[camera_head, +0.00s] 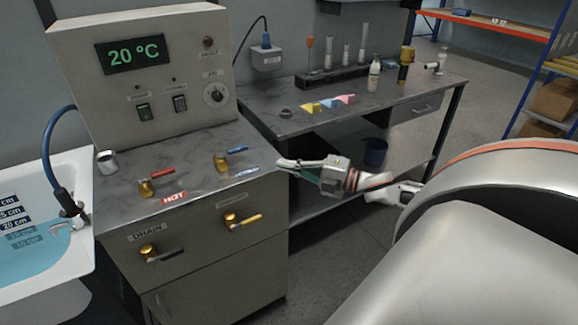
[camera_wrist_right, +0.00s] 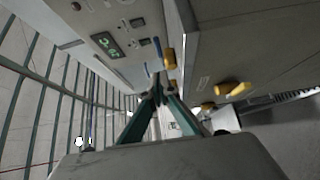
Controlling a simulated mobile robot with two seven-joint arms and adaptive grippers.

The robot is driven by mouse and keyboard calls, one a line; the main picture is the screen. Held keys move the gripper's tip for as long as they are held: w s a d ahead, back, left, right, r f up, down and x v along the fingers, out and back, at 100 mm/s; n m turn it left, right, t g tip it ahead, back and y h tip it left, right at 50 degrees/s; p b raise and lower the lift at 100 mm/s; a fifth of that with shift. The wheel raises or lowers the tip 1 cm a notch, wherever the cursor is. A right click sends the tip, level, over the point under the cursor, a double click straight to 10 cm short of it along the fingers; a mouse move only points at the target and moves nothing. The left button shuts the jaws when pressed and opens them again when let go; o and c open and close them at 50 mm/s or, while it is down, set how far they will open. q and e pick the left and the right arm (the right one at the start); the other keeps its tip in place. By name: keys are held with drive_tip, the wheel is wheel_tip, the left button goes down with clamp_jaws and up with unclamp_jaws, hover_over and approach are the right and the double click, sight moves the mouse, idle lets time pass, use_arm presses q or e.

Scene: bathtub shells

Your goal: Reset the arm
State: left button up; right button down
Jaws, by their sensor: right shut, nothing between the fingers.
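My right gripper (camera_head: 283,163) is at the right edge of the control cabinet's top, just right of the cold valve (camera_head: 230,158) with its blue handle. Its fingers are shut with nothing between them. In the right wrist view the fingers (camera_wrist_right: 158,92) come together at the tips in front of the cabinet, with a brass valve (camera_wrist_right: 168,60) just beyond. I cannot tell whether the tips touch the cabinet. My right arm reaches in from the lower right. My left gripper is not in view.
A metal cup (camera_head: 107,162) stands on top. The bathtub (camera_head: 75,262) is at left. A workbench (camera_head: 410,100) with bottles stands behind my gripper.

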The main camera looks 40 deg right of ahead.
drive_tip(key=shift+s+d, duration=0.2)
drive_tip(key=shift+s, duration=0.15)
drive_tip(key=s+a+f+m+h, duration=0.1)
drive_tip(key=s+a+f+m, duration=0.15)
drive_tip(key=f, duration=0.35)
drive_tip(key=s+a+f+m+g+h, duration=0.1)
drive_tip(key=s+a+f+m+h, duration=0.1)
drive_tip(key=a+f+m, duration=0.3)
drive_tip(key=s+a+f+m+h, duration=0.1)
drive_tip(key=s+f+m, duration=0.2)
drive_tip(key=f, duration=0.4)
drive_tip(key=s+a+f+m+g, duration=0.1)
drive_tip(key=s+a+f+m, duration=0.1)
drive_tip(key=a, duration=0.4)
drive_tip(key=s+a+f+m+g, duration=0.2)
drive_tip(key=s+a+f+m, duration=0.1)
drive_tip(key=s+a+f, duration=0.2)
drive_tip(key=s+a+f+m+g+h, duration=0.1)
drive_tip(key=s+a+f+m, duration=0.2)
drive_tip(key=a, duration=0.5)
drive_tip(key=shift+s+f, duration=0.25)
drive_tip(key=shift+s, duration=0.05)
drive_tip(key=shift+d, duration=0.1)
